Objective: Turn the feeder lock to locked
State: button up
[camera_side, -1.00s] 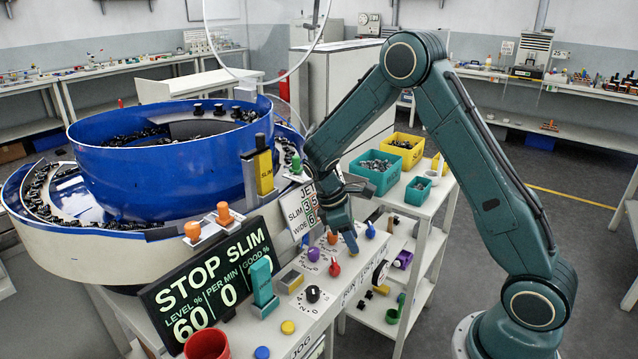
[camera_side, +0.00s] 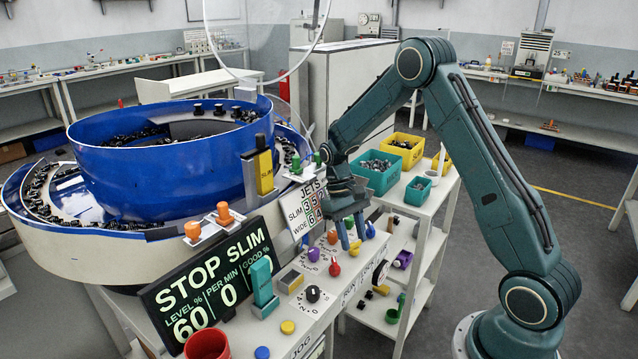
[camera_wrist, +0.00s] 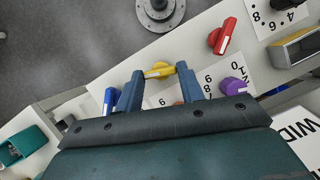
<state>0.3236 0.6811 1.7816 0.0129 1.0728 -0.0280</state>
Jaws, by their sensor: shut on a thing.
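My gripper (camera_side: 353,242) is low over the white panel, its two blue fingers on either side of a yellow knob (camera_wrist: 159,70). In the wrist view the gripper (camera_wrist: 161,78) is shut on this knob, which has a white pointer mark. The knob also shows as a small yellow patch between the fingers in the side view (camera_side: 355,246).
Close by are a red knob (camera_wrist: 223,36), a purple knob (camera_wrist: 232,86) and a blue knob (camera_wrist: 109,101). An orange knob (camera_side: 332,237) lies left of my gripper. Teal and yellow bins (camera_side: 403,151) stand behind on the side table.

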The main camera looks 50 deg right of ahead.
jog(key=m+y, duration=0.1)
jog(key=m, duration=0.1)
jog(key=m+t, duration=0.1)
jog(key=m, duration=0.2)
jog(key=shift+s+d+m+y, duration=0.1)
jog(key=shift+d+m+y, duration=0.1)
jog(key=shift+m+y, duration=0.15)
dwell(0.3)
jog(key=o, duration=1)
jog(key=shift+r, duration=0.15)
jog(key=v, duration=1.3)
jog(key=shift+d+r, duration=0.2)
jog(key=shift+s, duration=0.1)
jog(key=shift+a+r, duration=0.1)
jog(key=shift+r, duration=0.05)
